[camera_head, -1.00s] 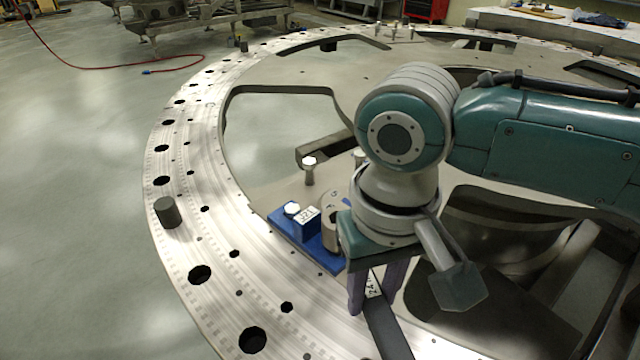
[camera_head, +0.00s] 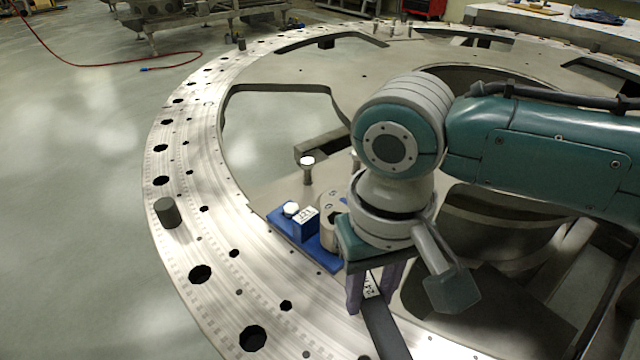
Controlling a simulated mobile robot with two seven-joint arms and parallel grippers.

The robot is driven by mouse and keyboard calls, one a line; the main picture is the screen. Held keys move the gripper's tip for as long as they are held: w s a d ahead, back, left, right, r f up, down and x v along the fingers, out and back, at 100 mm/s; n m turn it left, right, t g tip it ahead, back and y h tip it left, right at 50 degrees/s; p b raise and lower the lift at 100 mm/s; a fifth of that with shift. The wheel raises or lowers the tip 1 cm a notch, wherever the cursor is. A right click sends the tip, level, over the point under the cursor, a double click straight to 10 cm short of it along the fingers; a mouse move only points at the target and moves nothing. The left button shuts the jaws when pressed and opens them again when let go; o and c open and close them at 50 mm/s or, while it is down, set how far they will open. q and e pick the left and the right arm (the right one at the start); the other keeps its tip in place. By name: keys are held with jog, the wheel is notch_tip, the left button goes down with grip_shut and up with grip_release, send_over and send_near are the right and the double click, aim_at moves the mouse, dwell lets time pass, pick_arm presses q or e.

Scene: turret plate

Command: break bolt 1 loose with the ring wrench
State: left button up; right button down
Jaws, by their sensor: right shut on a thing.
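My right gripper (camera_head: 372,288) is shut on the dark bar of the ring wrench (camera_head: 388,334), which has a white label. The wrench lies low over the turret plate (camera_head: 215,250); its near end runs out of the bottom of the picture. Neither ring end is visible. A bolt with a bright head (camera_head: 307,162) stands up from the plate, left of my wrist and apart from the gripper. Another bright head (camera_head: 291,208) shows at the blue fixture. I cannot tell which is bolt 1. My left gripper is not in view.
The blue fixture (camera_head: 333,263) with a labelled block and a grey round part (camera_head: 332,222) sits just left of my gripper. A grey cylinder (camera_head: 168,213) stands on the ring's left edge. The plate has several holes and large cutouts. Floor at left is mostly clear.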

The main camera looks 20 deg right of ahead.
jog(key=shift+f, duration=0.1)
dwell(0.5)
jog(key=shift+f, duration=0.5)
dwell(0.6)
jog(key=shift+d+n+p, duration=0.3)
jog(key=shift+d+n, duration=0.3)
jog(key=shift+w+d+n, duration=0.15)
jog(key=shift+d+n, duration=0.45)
dwell(0.4)
jog(key=shift+d, duration=0.2)
jog(key=shift+w+d+n, duration=0.1)
jog(key=shift+d+n, duration=0.2)
jog(key=shift+n, duration=0.2)
jog(key=shift+w+d+f+n, duration=0.1)
jog(key=shift+w+d+n, duration=0.1)
jog(key=shift+d+n, duration=0.45)
jog(key=shift+w+d+n, duration=0.35)
jog(key=shift+d+n, duration=0.35)
jog(key=shift+n, duration=0.05)
jog(key=shift+w+d+n+b, duration=0.3)
jog(key=shift+d+n+b, duration=0.1)
jog(key=shift+n, duration=0.1)
